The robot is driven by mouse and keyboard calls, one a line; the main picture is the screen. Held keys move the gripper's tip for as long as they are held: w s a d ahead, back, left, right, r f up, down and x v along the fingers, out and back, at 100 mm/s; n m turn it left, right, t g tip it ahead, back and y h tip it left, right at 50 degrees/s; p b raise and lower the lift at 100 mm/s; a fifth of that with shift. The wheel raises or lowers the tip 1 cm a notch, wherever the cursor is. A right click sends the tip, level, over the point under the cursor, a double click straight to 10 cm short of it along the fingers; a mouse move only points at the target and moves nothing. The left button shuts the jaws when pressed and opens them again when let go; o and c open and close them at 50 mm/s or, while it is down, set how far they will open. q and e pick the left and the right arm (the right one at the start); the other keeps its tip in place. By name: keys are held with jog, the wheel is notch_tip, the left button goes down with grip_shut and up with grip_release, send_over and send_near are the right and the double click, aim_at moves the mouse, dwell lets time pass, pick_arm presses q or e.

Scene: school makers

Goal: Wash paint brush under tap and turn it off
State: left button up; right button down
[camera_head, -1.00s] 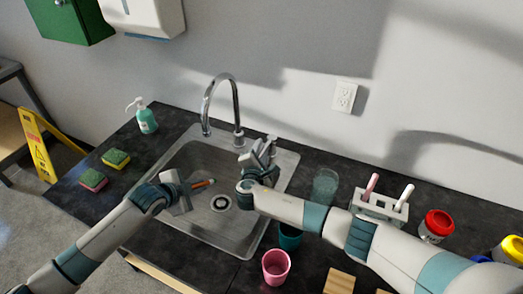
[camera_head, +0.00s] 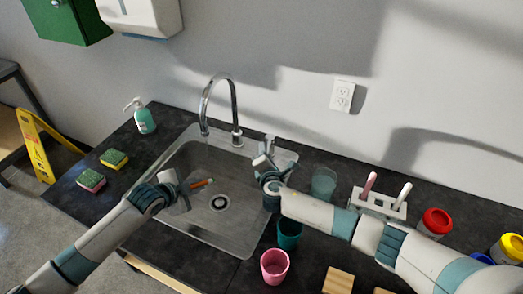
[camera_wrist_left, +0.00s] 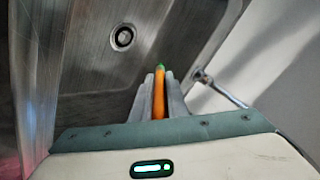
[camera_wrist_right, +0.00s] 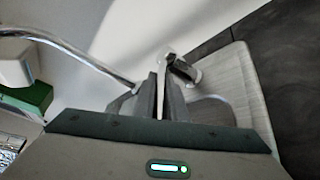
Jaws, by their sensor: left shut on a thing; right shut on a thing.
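The paint brush (camera_head: 203,182) is orange with a green tip. My left gripper (camera_head: 185,192) is shut on it over the sink basin, as the left wrist view also shows the brush (camera_wrist_left: 158,95) between the fingers. The chrome tap (camera_head: 204,108) arches over the sink (camera_head: 222,232). My right gripper (camera_head: 268,162) is at the tap's lever handle (camera_head: 269,143), by the sink's right back corner. In the right wrist view its fingers are shut on the lever (camera_wrist_right: 161,92). I cannot make out a water stream.
A teal cup (camera_head: 290,236) and a pink cup (camera_head: 275,266) stand right of the sink. A glass (camera_head: 324,183) and a brush holder (camera_head: 378,205) are farther right. Two sponges (camera_head: 114,159) and a soap bottle (camera_head: 143,120) are on the left.

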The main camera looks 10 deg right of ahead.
jog(key=shift+s+d+n+y, duration=0.15)
jog(key=shift+d+n+y, duration=0.2)
jog(key=shift+n+y, duration=0.25)
jog(key=shift+s+d+n+y, duration=0.1)
jog(key=shift+d+n+y, duration=0.25)
jog(key=shift+y, duration=0.45)
jog(key=c, duration=1.8)
grip_release()
jog(key=shift+s, duration=0.1)
jog(key=v, duration=1.1)
jog(key=shift+s+r, duration=0.15)
jog(key=shift+s, duration=0.2)
